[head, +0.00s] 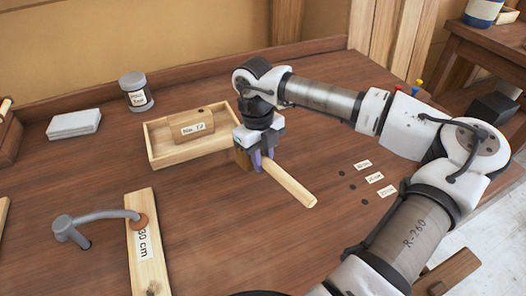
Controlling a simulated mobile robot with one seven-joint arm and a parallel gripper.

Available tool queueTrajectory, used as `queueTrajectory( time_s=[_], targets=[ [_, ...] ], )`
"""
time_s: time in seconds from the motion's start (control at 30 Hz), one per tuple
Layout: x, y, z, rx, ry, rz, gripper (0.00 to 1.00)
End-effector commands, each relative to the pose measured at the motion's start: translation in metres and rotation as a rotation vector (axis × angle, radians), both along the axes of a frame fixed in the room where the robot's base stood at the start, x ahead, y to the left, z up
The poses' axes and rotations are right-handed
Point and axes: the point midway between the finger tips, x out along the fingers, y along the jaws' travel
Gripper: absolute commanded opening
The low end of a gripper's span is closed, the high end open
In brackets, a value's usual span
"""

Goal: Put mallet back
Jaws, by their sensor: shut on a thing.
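My gripper (262,158) is shut on the mallet, above the middle of the bench. The mallet's pale round handle (290,184) slants from the purple-tipped fingers down to the right. A brown wooden piece that looks like the mallet's head (243,158) shows at the left of the fingers, partly hidden by the gripper. I cannot tell whether the mallet touches the bench top. A shallow wooden tray (160,159) stands just left of the gripper. A wooden block labelled "No. 12" (186,126) lies in the tray.
A grey metal holdfast (100,217) rests on a board marked "30 cm" (146,255) at the front left. A grey jar (136,92) and white stack (74,124) stand behind. Small labels (374,178) and dark holes lie to the right. The front middle is clear.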

Motion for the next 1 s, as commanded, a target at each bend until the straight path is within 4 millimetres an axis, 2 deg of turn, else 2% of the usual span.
queueTrajectory(
  time_s=[0.03,0.2,1.0],
  targets=[
    [0.0,0.0,-0.009,0.001,-0.001,0.001,0.0],
    [0.0,0.0,-0.021,0.0,0.0,0.001,0.0],
    [0.0,0.0,-0.029,0.0,-0.001,0.0,0.0]
  ],
)
